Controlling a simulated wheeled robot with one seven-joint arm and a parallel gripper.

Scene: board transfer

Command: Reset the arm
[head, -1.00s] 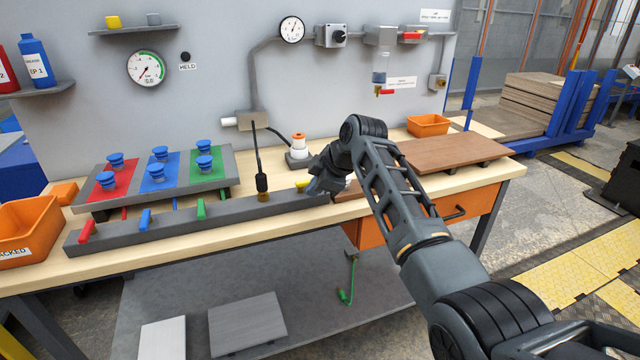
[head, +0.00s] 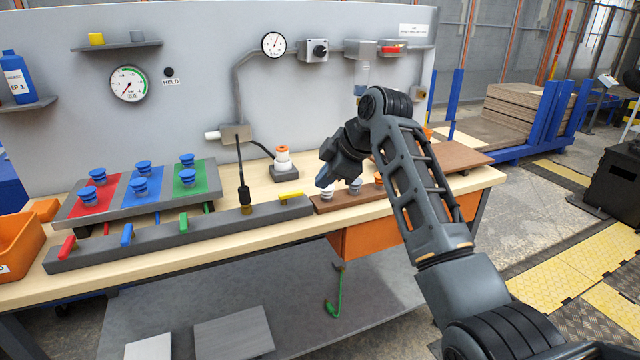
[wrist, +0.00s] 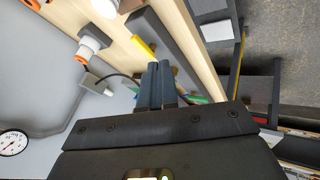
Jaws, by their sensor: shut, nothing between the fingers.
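My gripper (head: 324,182) hangs above the bench near its front edge, left of the brown board (head: 455,155). In the wrist view its two dark blue fingers (wrist: 162,72) lie together with nothing between them. In the head view the gripper is over the left end of the brown wooden strip, close to small white fittings (head: 327,192) and apart from the yellow lever (head: 291,195). My forearm hides part of the board and the wall behind it.
A grey bar (head: 190,232) with red, blue, green and yellow levers runs along the bench front. Behind it, a panel of red, blue and green pads holds several blue suction cups (head: 140,187). A white-and-orange fitting (head: 283,160) stands behind the gripper. An orange bin (head: 15,245) stands left.

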